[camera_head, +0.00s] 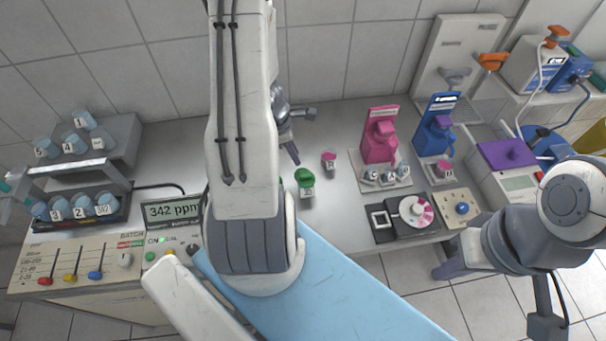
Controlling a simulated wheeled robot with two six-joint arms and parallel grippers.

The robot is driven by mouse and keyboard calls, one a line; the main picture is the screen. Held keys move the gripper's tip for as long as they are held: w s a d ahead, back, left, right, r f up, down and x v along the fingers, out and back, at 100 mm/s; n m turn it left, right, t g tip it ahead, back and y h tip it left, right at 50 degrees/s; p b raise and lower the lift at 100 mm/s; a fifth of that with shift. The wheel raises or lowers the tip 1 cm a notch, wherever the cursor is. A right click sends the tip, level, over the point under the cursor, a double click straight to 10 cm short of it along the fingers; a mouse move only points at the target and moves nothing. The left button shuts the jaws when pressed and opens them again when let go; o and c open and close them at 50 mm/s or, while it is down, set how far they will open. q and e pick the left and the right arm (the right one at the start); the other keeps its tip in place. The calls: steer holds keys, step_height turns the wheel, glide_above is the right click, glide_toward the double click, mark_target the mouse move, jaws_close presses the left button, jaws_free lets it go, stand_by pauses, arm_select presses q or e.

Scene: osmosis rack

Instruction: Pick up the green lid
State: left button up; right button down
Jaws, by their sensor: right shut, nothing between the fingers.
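A green lid (304,177) sits on a small labelled jar on the grey bench, just right of my large white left arm. A sliver of green also shows at the arm's edge, partly hidden. My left gripper (291,151) shows beyond the arm, above the bench, up and left of the green lid and apart from it. Its fingers are seen edge-on, so their opening is unclear. My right gripper (446,271) is at the lower right, past the bench's front edge, well away from the lid. It is shut and empty.
A jar with a magenta lid (329,156) stands behind the green one. Pink (381,139) and blue (435,133) dispensers stand to the right, with a dial device (414,211) in front. A ppm display (173,211) and jar rack (122,207) are left. Bare bench surrounds the green-lidded jar.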

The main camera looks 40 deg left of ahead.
mark_target(301, 169)
arm_select(q)
steer(key=x, duration=0.2)
steer(key=shift+w+d+f+b, duration=0.1)
steer(key=shift+f+b, duration=0.2)
steer(key=shift+s+b+x, duration=0.2)
steer(key=shift+b+x, duration=0.65)
steer(key=shift+x, duration=1.85)
jaws_close()
